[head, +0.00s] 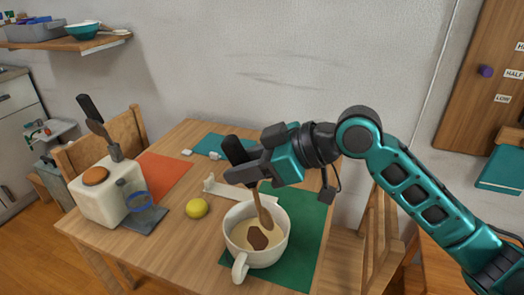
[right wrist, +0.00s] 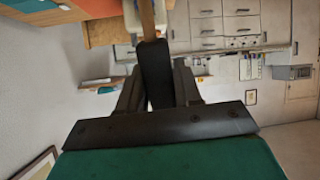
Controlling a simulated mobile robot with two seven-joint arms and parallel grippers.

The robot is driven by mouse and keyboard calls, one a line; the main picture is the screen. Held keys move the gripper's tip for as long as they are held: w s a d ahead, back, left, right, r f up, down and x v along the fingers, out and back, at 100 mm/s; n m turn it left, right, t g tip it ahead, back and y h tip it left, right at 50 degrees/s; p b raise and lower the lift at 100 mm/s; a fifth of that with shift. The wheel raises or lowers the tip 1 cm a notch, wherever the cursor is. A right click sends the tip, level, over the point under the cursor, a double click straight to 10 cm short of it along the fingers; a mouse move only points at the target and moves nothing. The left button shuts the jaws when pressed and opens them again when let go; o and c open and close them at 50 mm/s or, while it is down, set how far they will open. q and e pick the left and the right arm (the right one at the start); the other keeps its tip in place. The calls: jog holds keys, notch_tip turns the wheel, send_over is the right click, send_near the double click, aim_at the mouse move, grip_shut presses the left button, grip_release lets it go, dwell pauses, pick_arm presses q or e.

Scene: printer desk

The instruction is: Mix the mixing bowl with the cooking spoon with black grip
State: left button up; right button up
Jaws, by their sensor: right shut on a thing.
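The mixing bowl (head: 276,254) is white with a handle at its front left and stands on a green mat (head: 308,240). Pale batter is inside it. The cooking spoon has a black grip (head: 234,149) and a wooden shaft (head: 265,212). Its brown head dips into the batter, and the spoon leans with its grip to the upper left. My right gripper (head: 240,170) is shut on the black grip, above the bowl's back edge. In the right wrist view the black grip (right wrist: 154,72) shows between the fingers. My left gripper is not in view.
A yellow ball-like fruit (head: 197,208) and a white holder (head: 226,191) lie left of the bowl. A white block with a dark-handled utensil (head: 97,196) and a blue-rimmed glass (head: 142,208) stand further left. The front middle of the wooden table (head: 180,250) is clear.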

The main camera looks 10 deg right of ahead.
jog(key=w+d+r+t+y+b, duration=0.2)
jog(key=w+d+y, duration=0.1)
pick_arm(q)
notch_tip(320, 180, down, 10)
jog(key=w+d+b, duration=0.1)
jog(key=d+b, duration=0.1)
jog(key=b, duration=0.9)
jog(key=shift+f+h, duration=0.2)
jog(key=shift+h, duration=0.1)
pick_arm(e)
notch_tip(320, 180, down, 13)
jog(key=shift+d+r+y, duration=0.15)
jog(key=shift+d+y, duration=0.15)
jog(key=shift+d, duration=0.1)
